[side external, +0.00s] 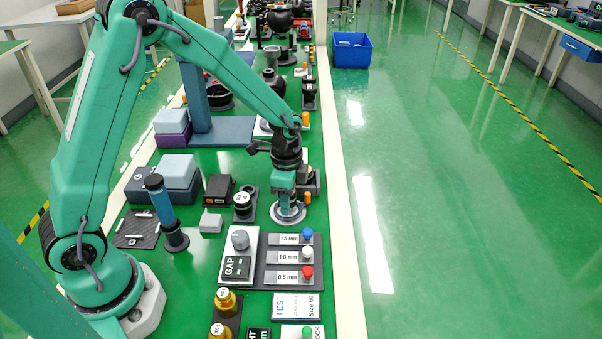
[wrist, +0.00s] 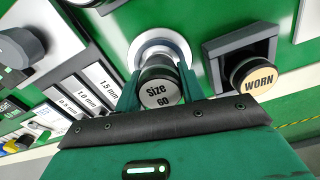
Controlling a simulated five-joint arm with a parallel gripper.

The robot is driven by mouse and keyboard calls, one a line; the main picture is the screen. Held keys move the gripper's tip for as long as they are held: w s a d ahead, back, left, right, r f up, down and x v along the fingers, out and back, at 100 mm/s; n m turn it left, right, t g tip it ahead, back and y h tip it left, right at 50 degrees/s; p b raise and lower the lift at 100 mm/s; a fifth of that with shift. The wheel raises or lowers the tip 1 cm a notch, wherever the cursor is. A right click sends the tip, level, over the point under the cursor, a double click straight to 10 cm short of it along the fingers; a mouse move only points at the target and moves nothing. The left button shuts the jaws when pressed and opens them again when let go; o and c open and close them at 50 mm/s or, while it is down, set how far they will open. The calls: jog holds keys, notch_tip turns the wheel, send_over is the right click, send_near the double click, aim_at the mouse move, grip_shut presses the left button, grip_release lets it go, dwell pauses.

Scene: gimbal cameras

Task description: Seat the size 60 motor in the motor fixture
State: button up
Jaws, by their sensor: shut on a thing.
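The size 60 motor (wrist: 160,94) is a dark cylinder with a pale end cap reading "Size 60". My gripper (wrist: 158,90) is shut on it, one green finger on each side. A round, light grey ring-shaped base (wrist: 158,42), apparently the motor fixture, lies just beyond the motor in the wrist view. In the side view, my gripper (side external: 286,203) points down over this ring (side external: 288,214); the motor is mostly hidden there by the fingers. I cannot tell whether the motor's lower end is inside the ring or just above it.
A motor marked "WORN" (wrist: 253,78) sits in a dark square holder (wrist: 240,45) right of the ring. A gauge panel with 1.5, 1.0 and 0.5 mm labels (side external: 290,257) is close in front. A small grey block (side external: 211,222) stands left. The bench's pale edge (side external: 343,200) is close by.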

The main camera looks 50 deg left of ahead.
jog(key=shift+f, duration=0.4)
jog(key=o, duration=1.2)
jog(key=shift+r, duration=3.9)
